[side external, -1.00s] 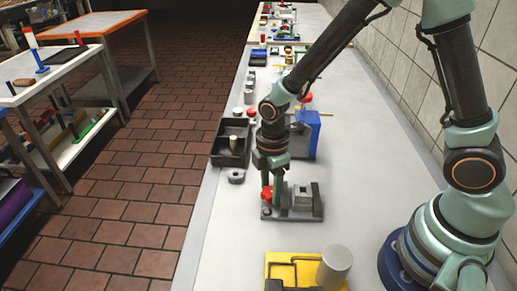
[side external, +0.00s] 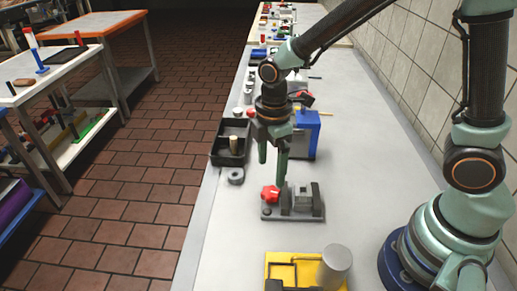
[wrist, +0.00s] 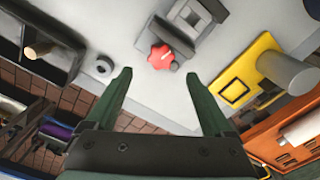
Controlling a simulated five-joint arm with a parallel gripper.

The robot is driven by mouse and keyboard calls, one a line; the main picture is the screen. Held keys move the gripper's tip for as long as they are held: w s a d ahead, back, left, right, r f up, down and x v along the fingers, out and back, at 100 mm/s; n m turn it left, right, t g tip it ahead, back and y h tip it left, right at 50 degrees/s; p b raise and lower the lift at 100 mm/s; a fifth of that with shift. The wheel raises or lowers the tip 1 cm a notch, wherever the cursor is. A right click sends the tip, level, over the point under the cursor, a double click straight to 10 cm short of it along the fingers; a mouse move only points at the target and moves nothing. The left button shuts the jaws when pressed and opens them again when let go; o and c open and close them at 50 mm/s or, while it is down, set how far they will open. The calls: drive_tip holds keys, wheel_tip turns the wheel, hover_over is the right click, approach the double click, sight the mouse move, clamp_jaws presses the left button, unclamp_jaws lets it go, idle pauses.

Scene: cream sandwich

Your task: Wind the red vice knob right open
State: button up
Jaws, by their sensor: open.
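The red knob (side external: 270,193) sits on the left end of the small grey vice (side external: 303,200) on the bench. In the wrist view the red knob (wrist: 161,57) lies ahead of the fingertips, with the vice (wrist: 178,35) behind it. A pale mark shows on the knob's face. My gripper (side external: 272,173) points down just above the knob, its green fingers spread. In the wrist view my gripper (wrist: 163,77) is open and empty, with the knob beyond the gap between its tips. The gap between the vice jaws is hard to judge.
A black tray (side external: 229,158) with a tan peg and a grey ring (side external: 236,176) lie at the bench's left edge. A blue box (side external: 306,132) stands behind the vice. A yellow fixture (side external: 283,268) with a grey cylinder (side external: 334,267) is in front. Bare bench lies right of the vice.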

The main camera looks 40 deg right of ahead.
sight(269, 191)
drive_tip(key=shift+r, duration=0.55)
wheel_tip(269, 191, down, 8)
drive_tip(key=m, duration=0.6)
drive_tip(key=shift+a+f, duration=0.1)
drive_tip(key=shift+f, duration=0.05)
idle(0.3)
clamp_jaws()
